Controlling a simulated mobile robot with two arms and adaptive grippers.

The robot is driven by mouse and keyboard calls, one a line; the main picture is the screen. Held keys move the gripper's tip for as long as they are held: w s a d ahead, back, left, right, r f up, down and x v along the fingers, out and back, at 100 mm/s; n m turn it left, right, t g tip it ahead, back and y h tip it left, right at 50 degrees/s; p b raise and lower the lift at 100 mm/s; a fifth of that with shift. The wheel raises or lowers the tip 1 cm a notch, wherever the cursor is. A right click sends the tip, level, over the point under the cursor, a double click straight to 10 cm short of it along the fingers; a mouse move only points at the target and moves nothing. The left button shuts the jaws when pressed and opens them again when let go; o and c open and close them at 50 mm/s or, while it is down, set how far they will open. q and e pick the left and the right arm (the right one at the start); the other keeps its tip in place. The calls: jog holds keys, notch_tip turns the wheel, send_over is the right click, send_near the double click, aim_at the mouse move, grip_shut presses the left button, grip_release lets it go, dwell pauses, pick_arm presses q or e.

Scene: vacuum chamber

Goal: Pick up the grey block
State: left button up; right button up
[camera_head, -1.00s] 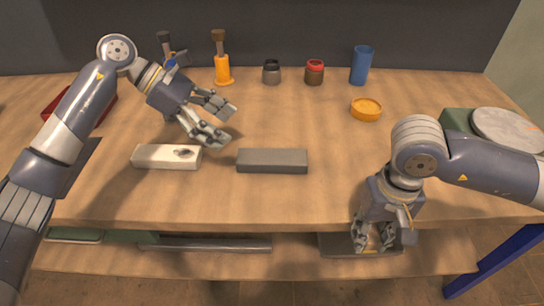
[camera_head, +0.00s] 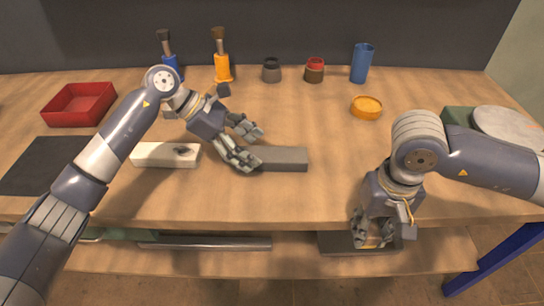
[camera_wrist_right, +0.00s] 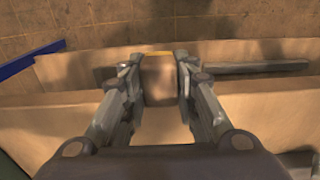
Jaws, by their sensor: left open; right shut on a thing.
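The grey block (camera_head: 286,159) lies flat on the wooden table, right of the white block. My left gripper (camera_head: 254,148) is open at the left end of the grey block. Its fingers hide that end, and I cannot tell whether they touch it. My right gripper (camera_head: 373,236) is low at the table's front edge, over the lower shelf. It is shut on a brownish thing with a yellow edge, seen between the fingers in the right wrist view (camera_wrist_right: 160,80). What that thing is stays unclear.
A white block (camera_head: 160,155) with a dark patch lies left of the grey one. A red tray (camera_head: 80,104) and dark mat (camera_head: 45,165) are at the left. An orange dish (camera_head: 366,107) and a blue cup (camera_head: 362,63) are behind. A dark bar (camera_head: 205,243) lies on the lower shelf.

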pick_arm(q)
jog(key=shift+x, duration=1.1)
pick_arm(e)
jog(key=shift+r, duration=0.1)
pick_arm(q)
jog(key=shift+r, duration=0.1)
jog(key=c, duration=1.5)
jog(key=shift+r, duration=0.5)
notch_tip(320, 180, up, 3)
jog(key=shift+w+f, duration=0.1)
jog(key=shift+f, duration=0.05)
pick_arm(e)
jog(key=shift+f, duration=0.2)
pick_arm(q)
jog(key=s, duration=0.5)
jog(key=s+b, duration=0.1)
jog(key=s, duration=0.4)
jog(key=s+d+r, duration=0.1)
jog(key=s, duration=0.5)
jog(key=shift+r+b, duration=0.15)
jog(key=shift+b, duration=0.25)
pick_arm(e)
jog(key=shift+f, duration=0.7)
